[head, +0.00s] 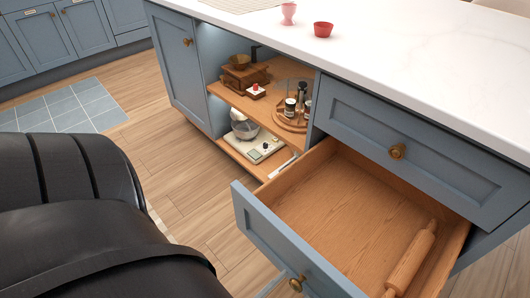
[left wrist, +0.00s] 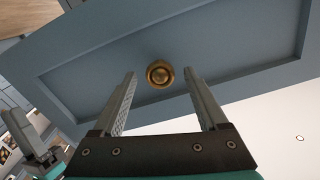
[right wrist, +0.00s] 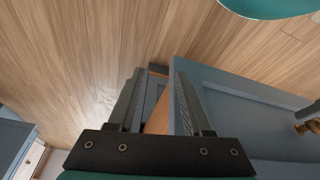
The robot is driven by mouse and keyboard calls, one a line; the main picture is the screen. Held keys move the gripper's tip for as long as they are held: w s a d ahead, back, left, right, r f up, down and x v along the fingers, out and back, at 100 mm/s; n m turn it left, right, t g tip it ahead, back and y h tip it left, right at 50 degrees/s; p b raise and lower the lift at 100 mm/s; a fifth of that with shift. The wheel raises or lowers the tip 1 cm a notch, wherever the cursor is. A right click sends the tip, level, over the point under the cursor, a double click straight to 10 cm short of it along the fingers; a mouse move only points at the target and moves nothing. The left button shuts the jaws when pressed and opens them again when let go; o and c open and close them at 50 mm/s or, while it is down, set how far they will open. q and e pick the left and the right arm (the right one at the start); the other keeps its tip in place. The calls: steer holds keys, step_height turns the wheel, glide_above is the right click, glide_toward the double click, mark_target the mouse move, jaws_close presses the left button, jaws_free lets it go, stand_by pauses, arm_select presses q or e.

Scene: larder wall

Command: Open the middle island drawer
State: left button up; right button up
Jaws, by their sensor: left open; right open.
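In the head view a drawer stands far open below a closed top drawer (head: 415,165). I take this open drawer (head: 340,205) for the middle one. It has a wooden inside, a blue front and a brass knob (head: 297,284). My left gripper (left wrist: 160,75) is open; a brass knob (left wrist: 160,73) on a blue panel shows between its fingertips, but contact cannot be told. My right gripper (right wrist: 157,72) is open, with a blue panel edge and bare wood between its fingers. Neither gripper shows in the head view.
A rolling pin (head: 411,259) lies in the open drawer. Open shelves left of it hold a scale (head: 257,146), a wooden grinder (head: 240,75) and jars. A red cup (head: 323,29) and a pink cup (head: 288,13) stand on the white countertop (head: 400,50). The wooden floor (head: 165,150) is clear.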

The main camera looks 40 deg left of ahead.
arm_select(q)
steer(key=shift+s, duration=0.1)
steer(key=shift+s, duration=0.4)
steer(key=s, duration=1.4)
steer(key=shift+a, duration=0.3)
arm_select(e)
steer(key=shift+s+f, duration=0.25)
steer(key=shift+f, duration=0.05)
arm_select(q)
steer(key=shift+s, duration=0.15)
arm_select(e)
steer(key=shift+w, duration=0.15)
